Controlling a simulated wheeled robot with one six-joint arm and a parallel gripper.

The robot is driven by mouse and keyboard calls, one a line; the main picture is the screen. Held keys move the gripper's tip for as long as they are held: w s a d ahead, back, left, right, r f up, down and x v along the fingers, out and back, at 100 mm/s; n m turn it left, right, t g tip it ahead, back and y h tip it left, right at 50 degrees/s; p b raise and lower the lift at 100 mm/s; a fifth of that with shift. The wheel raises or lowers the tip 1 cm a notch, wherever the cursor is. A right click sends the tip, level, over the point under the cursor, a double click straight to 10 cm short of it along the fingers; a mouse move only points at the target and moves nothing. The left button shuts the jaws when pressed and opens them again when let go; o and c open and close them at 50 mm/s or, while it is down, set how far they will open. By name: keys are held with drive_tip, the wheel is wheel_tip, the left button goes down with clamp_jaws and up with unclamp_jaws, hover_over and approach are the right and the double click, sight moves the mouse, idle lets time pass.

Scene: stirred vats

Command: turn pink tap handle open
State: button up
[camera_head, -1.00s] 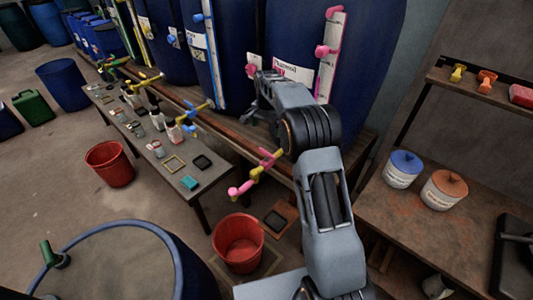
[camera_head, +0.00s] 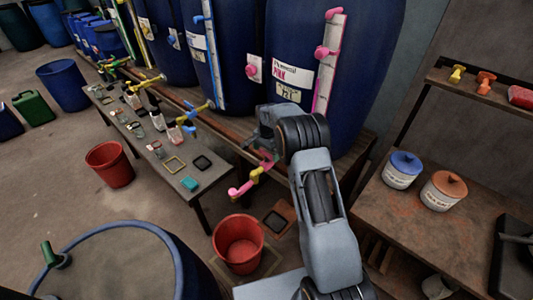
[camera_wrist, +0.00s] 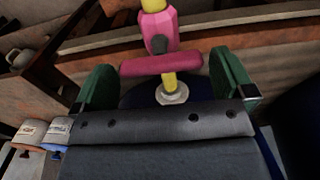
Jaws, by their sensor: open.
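The pink tap handle (camera_wrist: 160,64) is a crossbar on a yellow stem in the wrist view. It lies between the two green fingers of my gripper (camera_wrist: 162,72), which stand apart on either side of its ends. I cannot tell whether a finger touches it. In the head view my gripper (camera_head: 262,148) is over the tap, and only a little of the handle (camera_head: 268,162) shows below it. The tap's pink and yellow spout (camera_head: 240,187) points to the lower left. The blue vat labelled PINK (camera_head: 345,95) stands behind.
A red bucket (camera_head: 238,242) stands on the floor below the spout. The low table (camera_head: 205,178) with small items is to the left. A blue-handled tap (camera_head: 192,111) is farther left. A bench (camera_head: 385,230) with two lidded pots is at the right.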

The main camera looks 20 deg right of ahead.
drive_tip(key=shift+f, duration=0.7)
drive_tip(key=c, duration=0.6)
drive_tip(key=shift+c, duration=0.2)
